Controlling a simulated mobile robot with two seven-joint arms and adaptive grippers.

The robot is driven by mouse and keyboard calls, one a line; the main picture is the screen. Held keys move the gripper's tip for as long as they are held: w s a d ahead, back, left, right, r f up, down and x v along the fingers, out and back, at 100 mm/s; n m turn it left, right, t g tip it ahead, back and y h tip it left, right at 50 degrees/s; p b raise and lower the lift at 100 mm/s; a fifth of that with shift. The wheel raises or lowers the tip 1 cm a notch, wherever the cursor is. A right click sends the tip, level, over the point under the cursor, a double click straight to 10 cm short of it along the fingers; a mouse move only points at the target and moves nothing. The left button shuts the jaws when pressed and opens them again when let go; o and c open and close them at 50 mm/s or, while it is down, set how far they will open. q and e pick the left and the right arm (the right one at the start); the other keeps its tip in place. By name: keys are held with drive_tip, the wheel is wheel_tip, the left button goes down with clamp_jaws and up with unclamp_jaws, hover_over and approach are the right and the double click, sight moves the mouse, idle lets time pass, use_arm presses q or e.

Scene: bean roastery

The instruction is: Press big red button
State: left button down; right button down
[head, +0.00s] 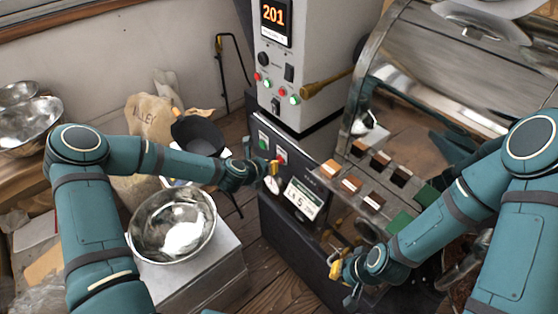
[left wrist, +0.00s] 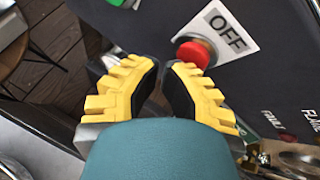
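The big red button (left wrist: 194,53) sits on a white plate marked OFF (left wrist: 226,30) on a dark panel in the left wrist view. In the head view the red button (head: 281,156) shows on the dark cabinet's front, just above my left gripper. My left gripper (left wrist: 163,68) has its yellow-backed fingers drawn nearly together, with nothing between them. Its tips point toward the panel just below the button in the picture; contact cannot be told. My right gripper (head: 337,266) hangs low in front of the cabinet; its finger gap is unclear.
A green button (head: 263,140) sits left of the red one. A steel bowl (head: 172,224) stands below my left arm. A tall controller (head: 299,60) rises behind.

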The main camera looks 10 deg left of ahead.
use_arm(q)
drive_tip(key=shift+s+a, duration=0.25)
drive_tip(key=shift+s, duration=0.1)
drive_tip(key=shift+s+a, duration=0.8)
drive_tip(key=shift+s, duration=0.2)
drive_tip(key=shift+s+a, duration=0.75)
drive_tip(key=shift+s, duration=0.2)
drive_tip(key=s+d+f+m+g+h, duration=0.1)
drive_tip(key=s+d+f+m+g, duration=0.35)
drive_tip(key=s+d+m, duration=0.85)
drive_tip(key=s+a+f+m+g, duration=0.1)
drive_tip(key=s+m, duration=0.4)
drive_tip(key=m, duration=0.5)
drive_tip(key=s+a+f+m+g+y, duration=0.1)
drive_tip(key=s+a+m+g, duration=0.2)
drive_tip(key=m, duration=0.7)
drive_tip(key=shift+s+f+m+y, duration=0.2)
drive_tip(key=shift+s+m+y, duration=0.15)
drive_tip(key=shift+s, duration=0.7)
